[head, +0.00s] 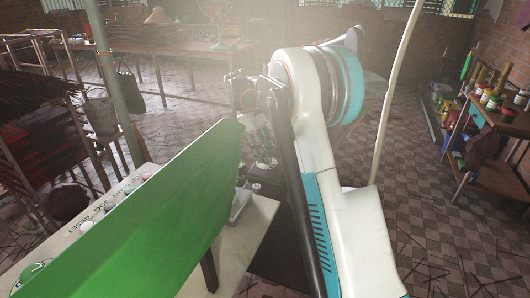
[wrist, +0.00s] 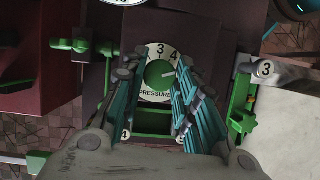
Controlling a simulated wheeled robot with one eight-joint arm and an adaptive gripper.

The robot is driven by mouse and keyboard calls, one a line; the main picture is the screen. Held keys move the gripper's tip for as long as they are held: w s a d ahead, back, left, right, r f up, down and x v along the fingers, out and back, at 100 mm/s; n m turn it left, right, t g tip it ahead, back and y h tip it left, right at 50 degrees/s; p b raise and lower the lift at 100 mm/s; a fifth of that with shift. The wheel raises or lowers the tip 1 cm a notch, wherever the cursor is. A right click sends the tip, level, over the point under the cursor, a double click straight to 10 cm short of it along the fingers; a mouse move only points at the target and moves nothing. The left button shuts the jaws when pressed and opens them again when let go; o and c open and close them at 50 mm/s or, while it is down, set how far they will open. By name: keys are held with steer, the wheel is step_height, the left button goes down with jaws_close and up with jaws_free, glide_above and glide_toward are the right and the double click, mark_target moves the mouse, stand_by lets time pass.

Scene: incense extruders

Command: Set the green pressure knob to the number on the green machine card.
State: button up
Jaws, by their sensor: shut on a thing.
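The green pressure knob (wrist: 158,73) sits in the middle of a round white dial (wrist: 155,96) marked PRESSURE in the wrist view. The numbers 3 and 4 show at the dial's top and upper right; a white mark on the knob's right side points up and right, roughly toward the 4. My gripper (wrist: 160,75) is shut on the knob, with one finger on each side. The fingers cover the dial's left and right edges. I cannot make out a green machine card for certain. In the head view, a big green panel and my arm hide the knob.
A round label reading 3 (wrist: 265,69) shows right of the dial, beside green brackets (wrist: 240,98). The large green panel (head: 150,210) stands left of my arm, over a pale table (head: 255,232). A shelf with jars (head: 500,110) stands at the right; the tiled floor between is partly open.

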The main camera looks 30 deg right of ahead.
steer(key=shift+n+p, duration=0.35)
steer(key=shift+n, duration=0.05)
steer(key=n+p, duration=0.1)
steer(key=n+h+p, duration=0.1)
steer(key=shift+s+a+r+n+t, duration=0.1)
steer(key=shift+r+n+t, duration=0.05)
steer(key=shift+n+t, duration=0.25)
steer(key=n+t+p, duration=0.1)
steer(key=n, duration=0.1)
steer(key=n+t+h+p, duration=0.1)
steer(key=n, duration=0.2)
steer(key=shift+s, duration=0.15)
steer(key=n+p, duration=0.1)
steer(key=n, duration=0.1)
steer(key=n+t, duration=0.1)
steer(key=n, duration=0.2)
steer(key=shift+s+t+p, duration=0.15)
steer(key=shift+t+p, duration=0.15)
steer(key=shift+p, duration=0.1)
steer(key=n+t, duration=0.1)
steer(key=n, duration=0.3)
steer(key=shift+n+t+y+p, duration=0.3)
steer(key=shift+n+t+p, duration=0.1)
steer(key=o, duration=1.1)
steer(key=shift+f, duration=0.2)
steer(key=shift+c, duration=0.2)
